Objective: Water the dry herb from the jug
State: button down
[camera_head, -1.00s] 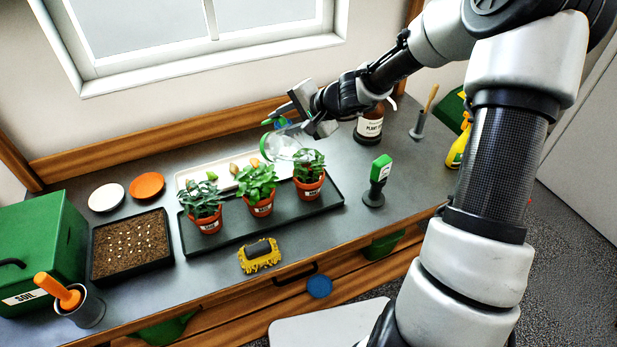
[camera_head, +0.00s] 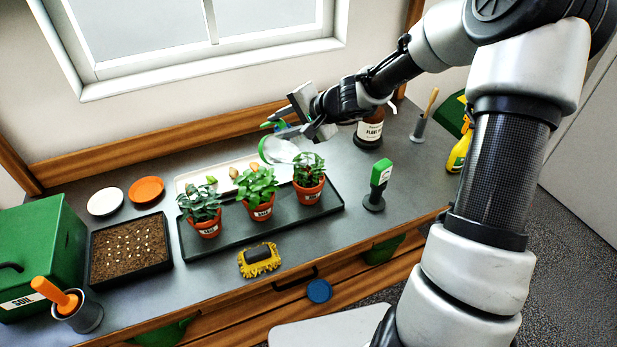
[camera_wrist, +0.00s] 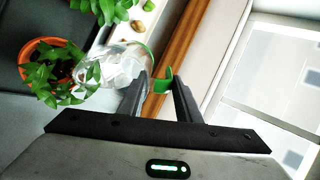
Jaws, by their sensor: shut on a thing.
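My gripper (camera_head: 308,122) is shut on the green handle of a clear jug (camera_head: 284,150), above the back of the black plant tray. In the wrist view the fingers (camera_wrist: 163,88) hold the handle, and the clear jug (camera_wrist: 115,68) reaches left toward a potted herb. Three herbs in labelled terracotta pots stand in the tray: the left herb (camera_head: 201,206), the middle herb (camera_head: 258,190) and the right herb (camera_head: 308,178). The right herb also shows in the wrist view (camera_wrist: 52,72), close to the jug. I cannot tell which herb is dry, nor how full the jug is.
The black tray (camera_head: 222,246) holds the pots, with a pale tray (camera_head: 185,184) behind. A moisture meter (camera_head: 379,184), brown bottle (camera_head: 369,131) and spray bottle (camera_head: 459,150) stand right. A seed tray (camera_head: 128,279) and green soil bin (camera_head: 40,250) are left.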

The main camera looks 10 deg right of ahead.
jog(key=shift+s+d+r+b, duration=0.15)
jog(key=shift+s+r+b, duration=0.1)
jog(key=shift+b, duration=0.65)
dwell(1.7)
